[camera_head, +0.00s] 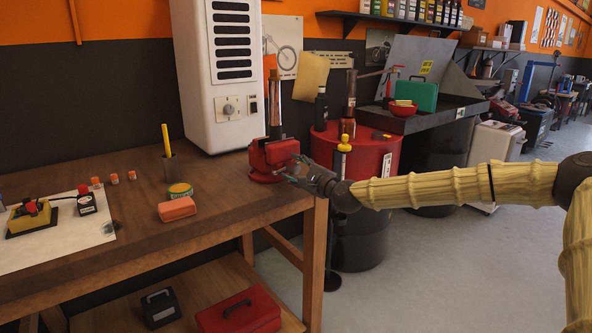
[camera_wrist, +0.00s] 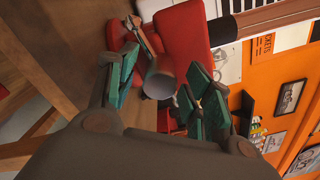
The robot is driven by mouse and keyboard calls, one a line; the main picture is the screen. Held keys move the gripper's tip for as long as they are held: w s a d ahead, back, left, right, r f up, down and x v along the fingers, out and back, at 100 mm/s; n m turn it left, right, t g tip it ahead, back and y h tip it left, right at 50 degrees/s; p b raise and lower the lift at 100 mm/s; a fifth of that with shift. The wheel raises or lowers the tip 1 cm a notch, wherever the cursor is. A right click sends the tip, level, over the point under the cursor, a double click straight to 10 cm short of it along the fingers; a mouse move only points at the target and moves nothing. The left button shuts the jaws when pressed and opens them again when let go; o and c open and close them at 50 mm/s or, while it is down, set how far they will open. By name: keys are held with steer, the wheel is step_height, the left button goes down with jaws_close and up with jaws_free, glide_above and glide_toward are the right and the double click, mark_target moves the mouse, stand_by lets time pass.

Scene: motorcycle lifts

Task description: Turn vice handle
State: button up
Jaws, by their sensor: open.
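The red vice (camera_head: 272,155) is mounted at the right front corner of the wooden workbench. In the wrist view the vice's red body (camera_wrist: 183,38) lies ahead of my gripper. A grey round screw end (camera_wrist: 160,80) points toward the camera, with a thin metal bar that looks like the vice handle (camera_wrist: 143,36) beside it. My gripper (camera_wrist: 160,72) is open, its green-padded fingers on either side of the screw end. Whether they touch the handle I cannot tell. In the head view my gripper (camera_head: 300,168) is close against the vice's right side, hiding the handle's details.
A white cabinet (camera_head: 225,80) stands behind the vice. A red drum (camera_head: 370,160) stands right of the bench, behind my arm.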

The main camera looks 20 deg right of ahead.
steer(key=shift+w, duration=0.1)
steer(key=c, duration=1)
steer(key=shift+n, duration=0.4)
